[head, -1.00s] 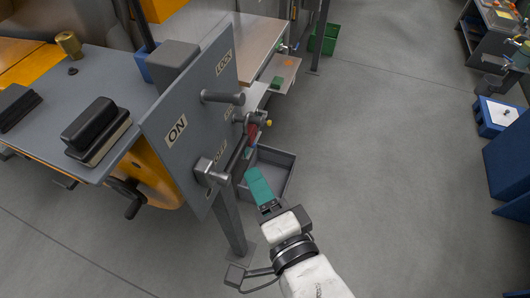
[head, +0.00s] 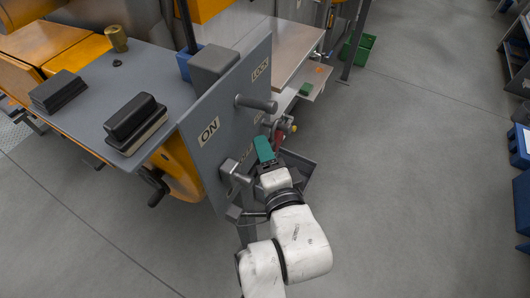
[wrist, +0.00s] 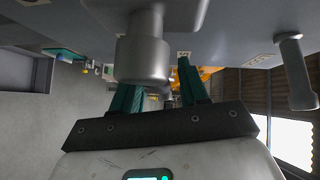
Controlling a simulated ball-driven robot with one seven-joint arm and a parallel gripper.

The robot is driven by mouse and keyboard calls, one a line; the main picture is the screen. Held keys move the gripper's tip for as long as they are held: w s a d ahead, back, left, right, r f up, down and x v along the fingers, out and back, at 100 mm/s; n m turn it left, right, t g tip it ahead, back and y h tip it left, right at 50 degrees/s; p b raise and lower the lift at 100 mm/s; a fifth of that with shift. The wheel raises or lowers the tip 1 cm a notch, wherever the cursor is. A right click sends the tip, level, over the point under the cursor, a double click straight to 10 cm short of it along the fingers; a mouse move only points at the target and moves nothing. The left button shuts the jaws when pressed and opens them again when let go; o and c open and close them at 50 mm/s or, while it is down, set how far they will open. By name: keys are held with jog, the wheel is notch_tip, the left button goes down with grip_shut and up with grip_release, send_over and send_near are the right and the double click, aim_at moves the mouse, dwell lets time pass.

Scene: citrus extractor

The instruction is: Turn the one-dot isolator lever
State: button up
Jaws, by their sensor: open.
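A grey upright panel (head: 222,115) carries labels, with "ON" and "LOCK" readable, and grey levers. One lever handle (head: 256,103) sticks out below "LOCK", another (head: 237,172) sits low near the panel's front edge. I cannot make out dots that mark the one-dot lever. My gripper (head: 265,150) has green fingers and is open beside the panel, right of the low lever. In the wrist view a thick grey cylindrical lever (wrist: 145,60) stands close in front of the open fingers and partly hides the left one. A second handle (wrist: 296,75) is at the right.
A grey bin (head: 299,165) sits behind my gripper, partly hidden. A hand crank (head: 155,185) is left of the panel, under a grey table (head: 90,85) with dark blocks (head: 136,122). A green crate (head: 357,48) stands farther back.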

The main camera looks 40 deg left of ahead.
jog(key=shift+c, duration=0.2)
grip_shut()
